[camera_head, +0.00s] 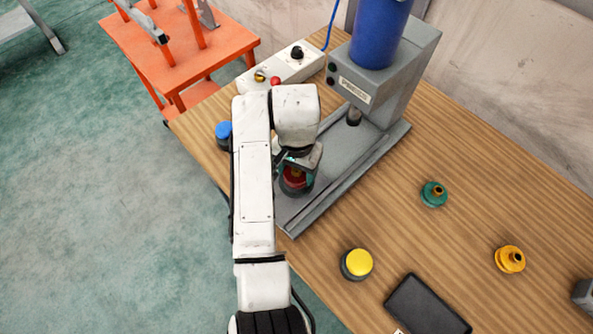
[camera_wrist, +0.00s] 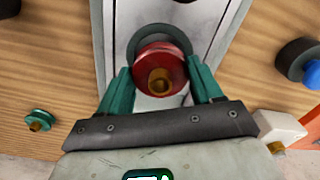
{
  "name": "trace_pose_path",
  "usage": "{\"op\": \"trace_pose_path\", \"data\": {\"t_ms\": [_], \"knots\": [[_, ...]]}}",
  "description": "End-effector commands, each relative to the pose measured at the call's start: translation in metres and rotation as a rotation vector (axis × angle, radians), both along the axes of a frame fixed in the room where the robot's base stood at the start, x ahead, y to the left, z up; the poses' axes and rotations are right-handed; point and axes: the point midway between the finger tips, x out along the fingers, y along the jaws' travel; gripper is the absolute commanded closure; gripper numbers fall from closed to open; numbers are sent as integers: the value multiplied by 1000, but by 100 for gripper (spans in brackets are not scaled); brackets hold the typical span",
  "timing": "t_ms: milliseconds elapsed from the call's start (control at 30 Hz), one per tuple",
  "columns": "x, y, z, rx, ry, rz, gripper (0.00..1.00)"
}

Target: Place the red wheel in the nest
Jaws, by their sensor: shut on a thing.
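The red wheel (camera_wrist: 172,58), with a brass-coloured hub facing the camera, is held between the green fingers of my gripper (camera_wrist: 160,72). In the head view the red wheel (camera_head: 294,178) shows partly, below my wrist and over the near end of the grey press base. The nest looks to be the dark grey ring (camera_wrist: 161,31) on that base, showing behind the wheel in the wrist view. The wheel covers much of this ring. I cannot tell whether the wheel touches it or is above it. My gripper (camera_head: 297,168) is partly hidden by my arm in the head view.
The grey press (camera_head: 385,80) with a blue cylinder stands behind. A button box (camera_head: 290,62) and a blue-capped pot (camera_head: 223,132) are nearby. A green wheel (camera_head: 433,194), a yellow wheel (camera_head: 510,260), a yellow-capped pot (camera_head: 357,264) and a black tray (camera_head: 427,306) lie right.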

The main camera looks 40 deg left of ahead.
Motion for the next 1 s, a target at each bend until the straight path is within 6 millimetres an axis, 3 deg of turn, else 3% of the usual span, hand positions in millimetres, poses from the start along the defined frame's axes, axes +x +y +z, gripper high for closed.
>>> {"op": "trace_pose_path", "data": {"t_ms": [200, 567, 600, 833, 1000], "knots": [[0, 0, -16, 0, -1, 0, 90], [0, 0, -20, 0, -1, 0, 90], [0, 0, -21, 0, 0, 0, 33], [-1, 0, -21, 0, 1, 0, 11], [-1, 0, -21, -1, 1, 0, 9]]}}
